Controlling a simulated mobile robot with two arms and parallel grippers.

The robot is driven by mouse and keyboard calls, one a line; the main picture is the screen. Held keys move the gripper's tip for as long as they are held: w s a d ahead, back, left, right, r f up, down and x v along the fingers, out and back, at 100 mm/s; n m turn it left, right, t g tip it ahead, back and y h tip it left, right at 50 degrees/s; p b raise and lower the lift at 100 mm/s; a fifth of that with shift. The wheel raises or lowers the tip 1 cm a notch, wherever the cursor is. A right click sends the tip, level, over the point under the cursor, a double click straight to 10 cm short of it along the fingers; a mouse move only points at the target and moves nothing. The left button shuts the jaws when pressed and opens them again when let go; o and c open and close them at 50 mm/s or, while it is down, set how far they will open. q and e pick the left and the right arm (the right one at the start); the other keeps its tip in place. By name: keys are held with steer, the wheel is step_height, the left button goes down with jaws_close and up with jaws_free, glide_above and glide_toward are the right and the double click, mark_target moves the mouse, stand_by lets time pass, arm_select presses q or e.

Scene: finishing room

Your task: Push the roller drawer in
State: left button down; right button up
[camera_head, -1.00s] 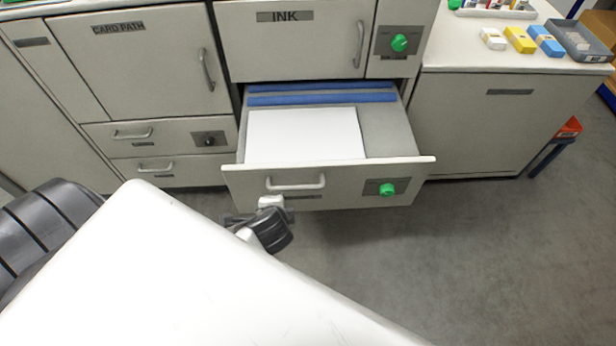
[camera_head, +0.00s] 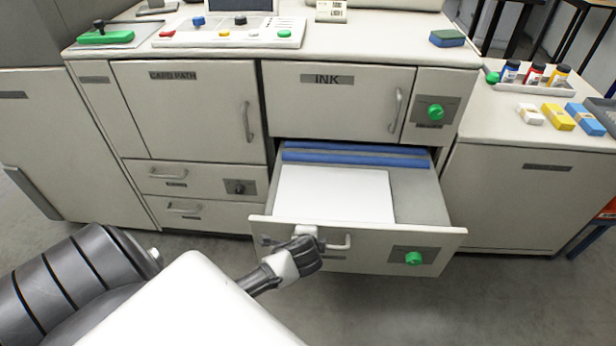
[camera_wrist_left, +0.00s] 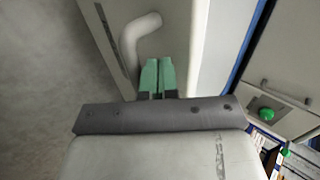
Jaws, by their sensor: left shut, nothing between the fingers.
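The roller drawer (camera_head: 372,248) below the INK door stands pulled out. Two blue rollers (camera_head: 350,158) lie across its back and a white sheet (camera_head: 335,193) lies inside. Its front has a bar handle (camera_head: 342,243) and a green knob (camera_head: 413,258). My left gripper (camera_head: 309,235) is at the drawer front and covers part of the handle. In the left wrist view its green fingertips (camera_wrist_left: 157,76) are together and empty, close beside the handle (camera_wrist_left: 130,40). I cannot tell whether they touch the front. My right gripper is out of view.
Two smaller shut drawers (camera_head: 205,197) are left of the roller drawer, below the CARD PATH door (camera_head: 186,112). A side cabinet (camera_head: 525,195) stands to the right with bottles and small boxes on top. Grey floor is clear in front.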

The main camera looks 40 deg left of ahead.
arm_select(q)
steer(key=shift+w+a, duration=0.35)
steer(key=shift+w, duration=0.1)
steer(key=shift+w, duration=0.1)
